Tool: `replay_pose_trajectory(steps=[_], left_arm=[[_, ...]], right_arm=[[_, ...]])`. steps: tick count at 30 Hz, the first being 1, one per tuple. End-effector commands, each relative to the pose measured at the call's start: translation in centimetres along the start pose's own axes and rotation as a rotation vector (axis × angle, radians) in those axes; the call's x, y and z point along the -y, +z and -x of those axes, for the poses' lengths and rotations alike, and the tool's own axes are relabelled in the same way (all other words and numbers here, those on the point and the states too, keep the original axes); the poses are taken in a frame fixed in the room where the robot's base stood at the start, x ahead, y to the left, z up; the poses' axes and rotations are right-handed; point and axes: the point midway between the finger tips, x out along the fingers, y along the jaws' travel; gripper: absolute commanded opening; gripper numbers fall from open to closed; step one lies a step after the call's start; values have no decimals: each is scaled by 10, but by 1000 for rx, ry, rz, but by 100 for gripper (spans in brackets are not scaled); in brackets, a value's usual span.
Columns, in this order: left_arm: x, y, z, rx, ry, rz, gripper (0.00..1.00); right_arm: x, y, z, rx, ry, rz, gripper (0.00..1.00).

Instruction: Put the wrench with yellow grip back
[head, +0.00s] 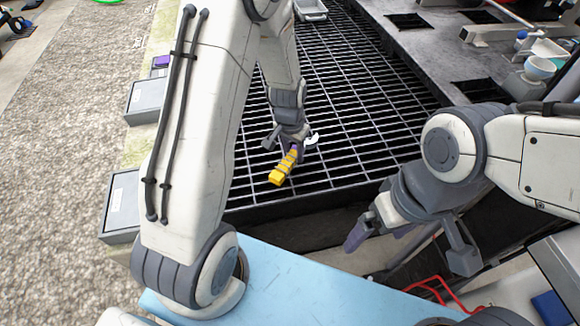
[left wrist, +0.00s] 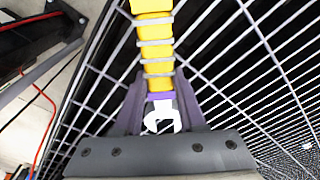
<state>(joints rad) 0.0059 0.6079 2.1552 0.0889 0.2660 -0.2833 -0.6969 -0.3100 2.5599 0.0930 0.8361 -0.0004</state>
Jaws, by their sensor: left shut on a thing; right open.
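The wrench with yellow grip (head: 283,168) is in my left gripper (head: 290,143), over the dark grate. Its yellow handle points toward the front in the head view, and its pale open-ended head sticks out behind the fingers. In the left wrist view the yellow handle (left wrist: 156,42) runs up past the fingers of my left gripper (left wrist: 160,103), with a purple band near the silver head. Pale bands cross the handle. My right gripper (head: 410,248) is open and empty, in front of the grate at the right, its fingers spread wide.
The grate (head: 350,90) is mostly bare. A grey bench (head: 430,40) with square openings lies along its right side. Grey bins (head: 145,97) stand along its left edge. A white tray (head: 312,8) is at the far end. A red cable (head: 440,285) lies at the front right.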

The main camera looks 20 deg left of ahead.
Motion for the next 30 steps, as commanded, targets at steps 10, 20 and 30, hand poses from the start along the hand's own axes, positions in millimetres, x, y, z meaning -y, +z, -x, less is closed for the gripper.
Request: replay_pose_trajectory(steps=[10,20,30], left_arm=[[6,14,-30,2,0,0,0],[6,14,-45,-2,-1,-1,0],[6,15,-47,-1,-1,-1,69]], right_arm=[[-1,1,-16,0,0,0,99],[-2,1,-20,0,0,0,99],[-2,1,-22,0,0,0,99]])
